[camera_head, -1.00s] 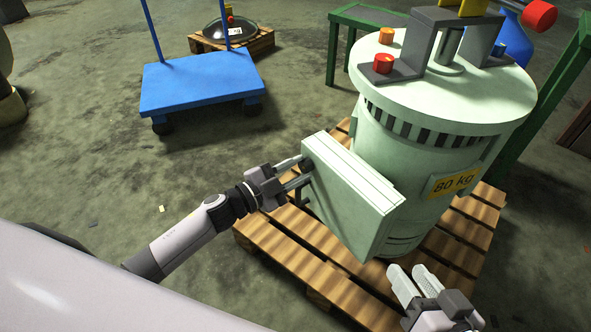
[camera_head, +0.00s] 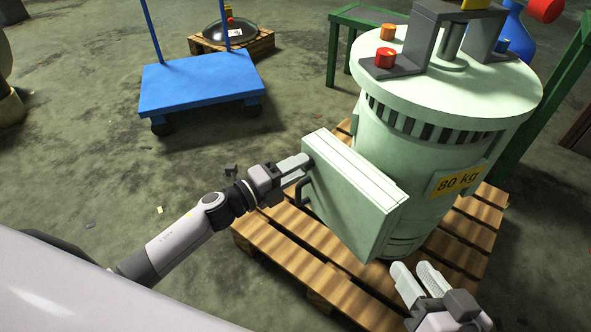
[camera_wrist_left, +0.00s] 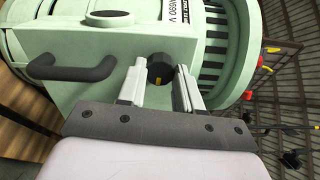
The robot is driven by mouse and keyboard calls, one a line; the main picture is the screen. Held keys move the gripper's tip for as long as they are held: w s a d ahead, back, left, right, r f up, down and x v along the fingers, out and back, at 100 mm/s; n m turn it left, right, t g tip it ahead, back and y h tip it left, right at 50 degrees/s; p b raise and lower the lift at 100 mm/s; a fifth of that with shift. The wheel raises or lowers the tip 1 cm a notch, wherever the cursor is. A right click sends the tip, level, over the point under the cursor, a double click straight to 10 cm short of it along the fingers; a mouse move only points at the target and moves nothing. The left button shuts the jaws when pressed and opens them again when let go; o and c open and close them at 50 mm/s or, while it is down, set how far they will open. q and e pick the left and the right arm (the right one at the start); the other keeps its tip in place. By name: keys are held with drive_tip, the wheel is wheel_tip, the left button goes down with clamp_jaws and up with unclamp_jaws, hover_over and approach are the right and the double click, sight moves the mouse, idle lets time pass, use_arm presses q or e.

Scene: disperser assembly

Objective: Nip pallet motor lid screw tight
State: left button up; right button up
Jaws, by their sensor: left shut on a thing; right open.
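The pale green motor (camera_head: 425,160), with an "80 kg" label, stands upright on a wooden pallet (camera_head: 275,250). A boxy green lid (camera_head: 352,190) is on its side. In the left wrist view the round black lid screw (camera_wrist_left: 160,68) sticks out of the lid (camera_wrist_left: 98,48), next to a dark handle (camera_wrist_left: 72,68). My left gripper (camera_head: 303,162) is at the lid's upper left corner, its fingers shut on the screw from both sides. The fingers hide the screw in the head view. My right gripper (camera_head: 411,270) is open and empty, in front of the motor's base.
A blue cart (camera_head: 200,88) stands on the floor at the back left. Behind it a dark dome-shaped part sits on a small pallet (camera_head: 255,45). Green frames (camera_head: 345,50) stand behind the motor. The floor left of the pallet is mostly clear.

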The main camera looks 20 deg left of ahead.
use_arm(q)
drive_tip(key=shift+m, duration=0.8)
use_arm(e)
drive_tip(key=shift+s+d+f, duration=0.1)
drive_tip(key=shift+d, duration=0.2)
use_arm(q)
drive_tip(key=o, duration=1)
drive_tip(key=shift+o, duration=0.2)
drive_tip(key=p+v, duration=0.1)
drive_tip(key=v, duration=0.6)
use_arm(e)
drive_tip(key=shift+w+a+r, duration=0.2)
drive_tip(key=shift+a+r, duration=0.05)
drive_tip(key=shift+a, duration=0.4)
